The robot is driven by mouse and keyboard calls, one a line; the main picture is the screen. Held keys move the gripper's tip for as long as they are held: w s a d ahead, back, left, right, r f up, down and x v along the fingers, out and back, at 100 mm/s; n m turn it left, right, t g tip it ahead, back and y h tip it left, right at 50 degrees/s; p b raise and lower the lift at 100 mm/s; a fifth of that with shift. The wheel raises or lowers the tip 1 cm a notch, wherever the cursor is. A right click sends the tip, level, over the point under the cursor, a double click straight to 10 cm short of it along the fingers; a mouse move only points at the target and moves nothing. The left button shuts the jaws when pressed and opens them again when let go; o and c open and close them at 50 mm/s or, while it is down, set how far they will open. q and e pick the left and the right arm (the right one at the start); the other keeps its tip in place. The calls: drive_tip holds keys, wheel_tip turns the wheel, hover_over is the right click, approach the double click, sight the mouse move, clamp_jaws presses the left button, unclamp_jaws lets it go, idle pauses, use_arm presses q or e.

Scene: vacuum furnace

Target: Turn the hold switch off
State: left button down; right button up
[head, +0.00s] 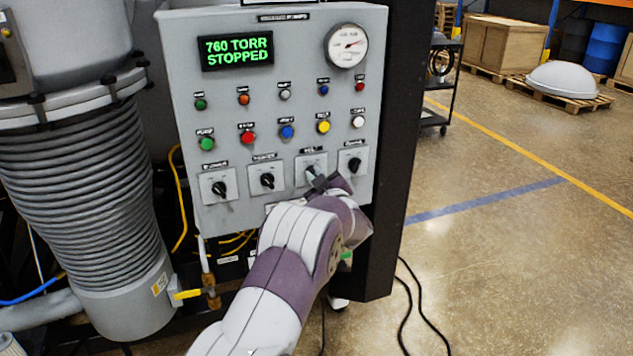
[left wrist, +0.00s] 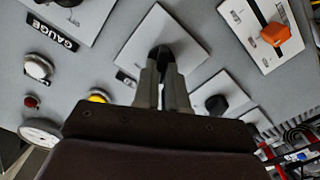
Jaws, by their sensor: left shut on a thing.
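The grey control panel (head: 185,95) carries a row of black rotary switches on white plates. My left gripper (head: 317,178) is at the third switch from the left (head: 303,164), whose small label I cannot read clearly; it fits the hold switch. In the left wrist view, both fingers of my left gripper (left wrist: 161,72) are closed around the black knob of this switch (left wrist: 140,47). The fingers hide much of the knob, so its exact angle is unclear. My right gripper is not in view.
Neighbouring switches are the gauge switch (head: 355,164) to the right and another black knob (head: 267,180) to the left. The display (head: 237,50) reads 760 TORR STOPPED. An orange switch (left wrist: 275,34) shows in the left wrist view. The floor to the right is open.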

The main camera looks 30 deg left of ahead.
use_arm(q)
drive_tip(key=shift+f, duration=0.1)
idle(0.3)
drive_tip(key=c, duration=1.2)
unclamp_jaws()
drive_tip(key=b+v, duration=0.1)
drive_tip(key=v, duration=1.1)
drive_tip(key=shift+s+d, duration=0.2)
drive_tip(key=shift+d, duration=0.15)
